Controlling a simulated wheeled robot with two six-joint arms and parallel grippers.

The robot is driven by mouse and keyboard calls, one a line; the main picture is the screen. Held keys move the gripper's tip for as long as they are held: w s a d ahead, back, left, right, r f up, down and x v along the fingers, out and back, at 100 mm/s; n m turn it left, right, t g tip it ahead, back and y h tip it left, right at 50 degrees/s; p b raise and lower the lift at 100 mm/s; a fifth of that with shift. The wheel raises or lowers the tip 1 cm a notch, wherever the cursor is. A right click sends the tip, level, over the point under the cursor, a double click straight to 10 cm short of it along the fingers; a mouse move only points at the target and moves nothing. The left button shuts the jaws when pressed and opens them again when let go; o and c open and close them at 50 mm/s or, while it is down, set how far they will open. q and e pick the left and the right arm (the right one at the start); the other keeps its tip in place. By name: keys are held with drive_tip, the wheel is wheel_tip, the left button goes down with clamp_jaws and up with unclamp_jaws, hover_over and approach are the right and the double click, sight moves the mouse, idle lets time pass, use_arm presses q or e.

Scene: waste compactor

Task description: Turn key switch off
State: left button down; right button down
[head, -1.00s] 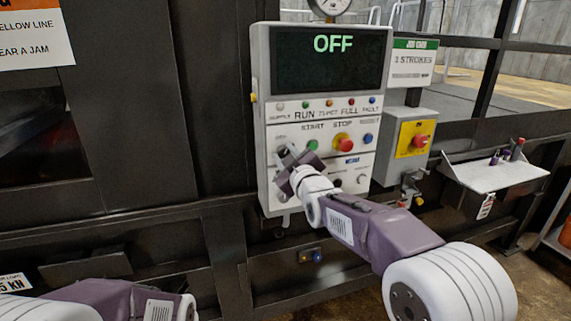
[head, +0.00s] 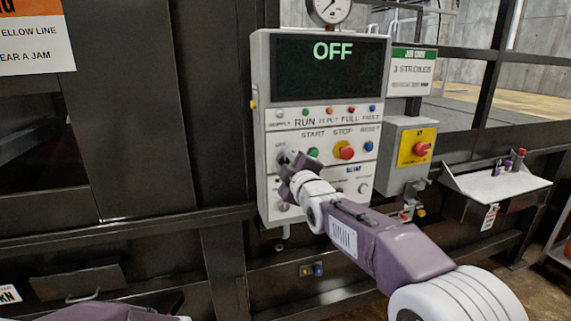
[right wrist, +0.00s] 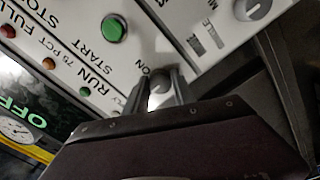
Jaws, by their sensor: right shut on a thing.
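The grey control panel (head: 258,150) stands upright ahead, and its dark screen (head: 328,75) reads OFF in green. My right gripper (head: 287,159) is at the panel's left side, just left of the green START button (head: 313,152). In the right wrist view its two dark fingers (right wrist: 162,92) are shut on the small grey key switch (right wrist: 159,79), beside an ON label. The switch is mostly hidden behind the gripper in the head view. Only part of my left arm shows at the bottom left; its gripper is out of view.
A red STOP button (head: 346,151) and blue RESET button (head: 369,147) are close right of my gripper. A pressure gauge (head: 329,8) is on top.

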drive_tip(key=c, duration=1.4)
unclamp_jaws()
drive_tip(key=o, duration=0.3)
drive_tip(key=shift+o, duration=0.2)
drive_tip(key=shift+w, duration=0.2)
drive_tip(key=b+v, duration=0.3)
drive_tip(key=v, duration=0.6)
drive_tip(key=shift+d, duration=0.1)
